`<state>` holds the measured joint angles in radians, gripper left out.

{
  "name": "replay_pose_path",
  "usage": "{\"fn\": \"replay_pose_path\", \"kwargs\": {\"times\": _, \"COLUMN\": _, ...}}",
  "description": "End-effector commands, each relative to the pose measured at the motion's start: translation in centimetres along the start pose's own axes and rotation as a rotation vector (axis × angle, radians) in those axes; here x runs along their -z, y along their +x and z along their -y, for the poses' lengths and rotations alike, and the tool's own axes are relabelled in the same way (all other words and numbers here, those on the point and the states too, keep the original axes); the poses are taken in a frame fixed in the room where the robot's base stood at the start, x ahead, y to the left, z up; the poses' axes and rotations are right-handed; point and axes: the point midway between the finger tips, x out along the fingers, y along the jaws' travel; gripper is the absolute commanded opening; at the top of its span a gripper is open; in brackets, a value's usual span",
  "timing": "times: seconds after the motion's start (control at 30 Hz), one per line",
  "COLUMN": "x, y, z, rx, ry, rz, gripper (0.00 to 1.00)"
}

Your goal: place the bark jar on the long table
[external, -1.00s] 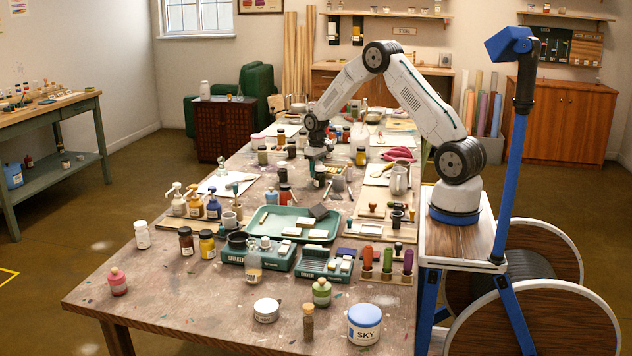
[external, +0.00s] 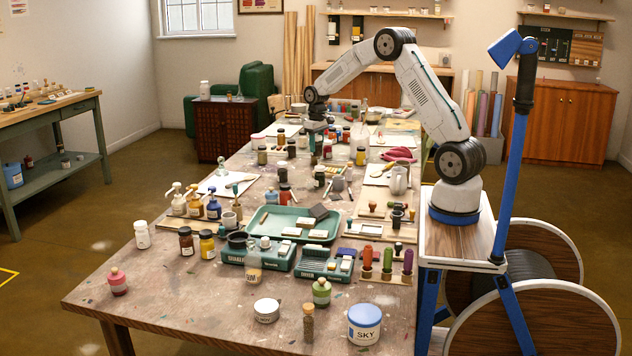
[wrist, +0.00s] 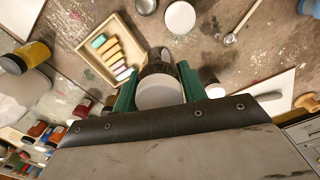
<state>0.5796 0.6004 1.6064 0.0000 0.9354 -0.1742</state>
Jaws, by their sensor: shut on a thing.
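In the wrist view my gripper (wrist: 158,80) has its two green fingers closed on a small jar (wrist: 160,95) with a pale round lid. Its side looks dark and glassy. I cannot read its label, so I cannot confirm it is the bark jar. In the external view my gripper (external: 315,130) is over the far half of the long table (external: 170,307), among several jars. The held jar is small and hard to make out there. I cannot tell how far it is above the table.
In the wrist view a wooden tray of coloured sticks (wrist: 112,45), a white lid (wrist: 180,17) and a yellow-banded jar (wrist: 25,58) lie close by. Several dark-lidded jars and a teal tray (external: 262,222) crowd the table. The near left table corner has free room.

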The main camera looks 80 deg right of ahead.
Motion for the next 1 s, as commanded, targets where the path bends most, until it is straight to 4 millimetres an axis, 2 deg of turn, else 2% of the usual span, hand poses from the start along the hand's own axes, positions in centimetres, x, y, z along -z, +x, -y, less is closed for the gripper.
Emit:
{"fn": "replay_pose_path", "kwargs": {"times": 0.23, "x": 0.1, "y": -4.7, "z": 0.1, "rx": -0.001, "ry": -0.002, "rz": -0.004, "gripper": 0.13}}
{"fn": "replay_pose_path", "kwargs": {"times": 0.47, "x": 1.9, "y": -4.3, "z": 5.1, "rx": 0.000, "ry": -0.086, "rz": -0.002, "gripper": 0.13}}
{"fn": "replay_pose_path", "kwargs": {"times": 0.57, "x": 2.8, "y": -4.3, "z": 8.1, "rx": 0.000, "ry": -0.135, "rz": -0.001, "gripper": 0.13}}
{"fn": "replay_pose_path", "kwargs": {"times": 0.67, "x": 3.6, "y": -4.3, "z": 11.9, "rx": 0.000, "ry": -0.196, "rz": -0.001, "gripper": 0.13}}
{"fn": "replay_pose_path", "kwargs": {"times": 0.83, "x": 4.7, "y": -4.4, "z": 20.2, "rx": 0.000, "ry": -0.325, "rz": -0.001, "gripper": 0.13}}
{"fn": "replay_pose_path", "kwargs": {"times": 1.0, "x": 4.7, "y": -4.5, "z": 28.9, "rx": 0.000, "ry": -0.456, "rz": -0.001, "gripper": 0.13}}
